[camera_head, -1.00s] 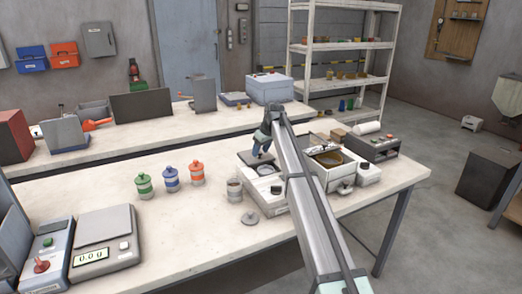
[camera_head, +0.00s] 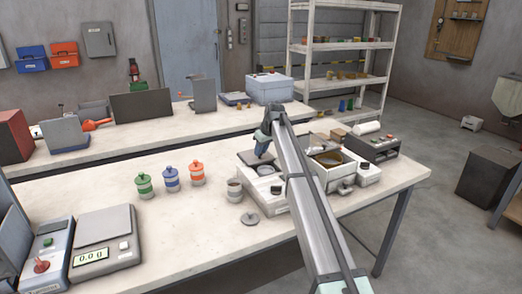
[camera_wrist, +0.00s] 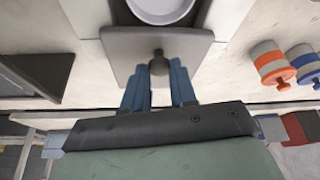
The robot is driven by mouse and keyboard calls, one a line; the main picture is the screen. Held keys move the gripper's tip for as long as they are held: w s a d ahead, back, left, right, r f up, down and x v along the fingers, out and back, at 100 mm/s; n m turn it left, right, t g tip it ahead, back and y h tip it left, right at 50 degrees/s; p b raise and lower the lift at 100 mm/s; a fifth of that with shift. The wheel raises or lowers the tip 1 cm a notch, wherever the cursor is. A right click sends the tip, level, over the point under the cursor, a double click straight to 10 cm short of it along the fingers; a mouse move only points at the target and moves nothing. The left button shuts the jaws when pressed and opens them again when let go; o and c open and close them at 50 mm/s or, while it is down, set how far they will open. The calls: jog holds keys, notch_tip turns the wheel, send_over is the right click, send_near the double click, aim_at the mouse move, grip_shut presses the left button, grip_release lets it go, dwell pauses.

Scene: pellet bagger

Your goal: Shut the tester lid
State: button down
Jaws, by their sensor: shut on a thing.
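The tester (camera_head: 275,193) is a pale box with a round dish (camera_head: 265,171) in its top, left of my forearm in the head view. Its grey square lid (camera_head: 246,157) stands open at the back edge, and the dish is uncovered. In the wrist view the lid (camera_wrist: 122,48) shows as a plate with a dark knob (camera_wrist: 157,58), and the dish (camera_wrist: 160,8) lies beyond it. My gripper (camera_wrist: 159,74) has its blue fingers shut on the lid's knob. It also shows behind the tester in the head view (camera_head: 264,153).
A loose round cap (camera_head: 250,218) and a grey cup (camera_head: 234,190) stand left of the tester. Green, blue and orange jars (camera_head: 170,178) stand further left. A bin with brown contents (camera_head: 328,160) is to the right. The front middle of the table is clear.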

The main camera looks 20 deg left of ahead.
jog(key=s+d, duration=0.7)
jog(key=shift+f, duration=0.1)
jog(key=c, duration=0.9)
grip_release()
jog(key=v, duration=1.4)
jog(key=shift+w+a, duration=0.2)
jog(key=shift+d, duration=0.1)
